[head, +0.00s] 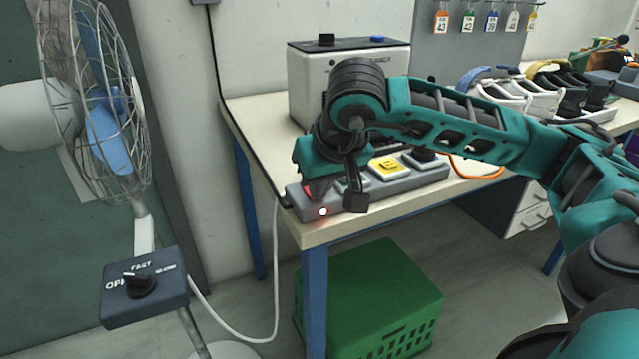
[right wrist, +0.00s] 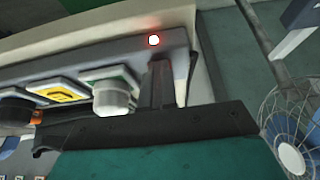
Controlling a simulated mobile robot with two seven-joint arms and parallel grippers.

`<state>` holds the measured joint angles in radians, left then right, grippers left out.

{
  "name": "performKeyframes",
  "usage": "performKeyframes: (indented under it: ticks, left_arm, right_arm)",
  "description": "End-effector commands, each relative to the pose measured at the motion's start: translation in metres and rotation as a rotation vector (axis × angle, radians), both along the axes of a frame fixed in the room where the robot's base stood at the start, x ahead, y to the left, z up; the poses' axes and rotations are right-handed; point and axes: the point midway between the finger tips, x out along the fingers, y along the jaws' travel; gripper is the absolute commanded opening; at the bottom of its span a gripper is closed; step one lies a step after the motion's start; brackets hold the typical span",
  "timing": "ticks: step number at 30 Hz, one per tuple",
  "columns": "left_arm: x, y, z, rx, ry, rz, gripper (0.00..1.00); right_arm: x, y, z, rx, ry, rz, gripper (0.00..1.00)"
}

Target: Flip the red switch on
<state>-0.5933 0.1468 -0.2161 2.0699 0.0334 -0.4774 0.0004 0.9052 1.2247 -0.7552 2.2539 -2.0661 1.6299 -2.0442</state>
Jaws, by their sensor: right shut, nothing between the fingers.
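A grey switch strip (head: 400,192) lies along the front of the table. A bit of the red switch (head: 308,193) shows at its left end, mostly hidden by my right gripper (head: 316,186). A small red light (head: 323,211) glows on the strip's front face; it also glows in the right wrist view (right wrist: 153,40). My right gripper is shut and empty, pointing down at the strip's left end. In the right wrist view its fingers (right wrist: 162,70) reach the strip beside the light, and the red switch is not clearly visible. My left gripper is out of view.
A yellow button (head: 389,168) sits farther right on the strip. A white machine (head: 300,80) stands behind my arm. Shoes (head: 515,92) stand at the back right. A caged fan (head: 95,90) and dark dial box (head: 145,288) stand left; a green crate (head: 375,300) is under the table.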

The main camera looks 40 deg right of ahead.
Motion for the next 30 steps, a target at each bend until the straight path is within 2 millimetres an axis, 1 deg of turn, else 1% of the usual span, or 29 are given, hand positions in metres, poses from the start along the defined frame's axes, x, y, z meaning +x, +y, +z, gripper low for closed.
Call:
performKeyframes:
  ticks: [1, 12, 17, 20, 25, 30]
  left_arm:
    - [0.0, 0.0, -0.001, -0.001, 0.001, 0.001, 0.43]
    - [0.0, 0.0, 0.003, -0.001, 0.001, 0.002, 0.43]
    - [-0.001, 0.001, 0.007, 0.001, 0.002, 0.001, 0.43]
    - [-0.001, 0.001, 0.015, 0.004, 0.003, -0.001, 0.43]
    - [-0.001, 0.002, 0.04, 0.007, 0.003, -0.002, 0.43]
    - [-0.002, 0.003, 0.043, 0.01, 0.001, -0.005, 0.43]
  right_arm:
    - [-0.004, 0.001, -0.011, -0.001, 0.036, 0.002, 0.0]
    - [0.01, -0.004, -0.004, -0.003, 0.029, -0.001, 0.0]
    - [0.012, -0.004, 0.003, -0.002, 0.02, -0.001, 0.0]
    - [0.01, -0.004, 0.016, -0.002, 0.019, -0.002, 0.0]
    - [0.001, -0.002, 0.048, -0.002, 0.027, 0.001, 0.0]
    - [-0.021, 0.003, 0.08, -0.003, 0.024, 0.003, 0.0]
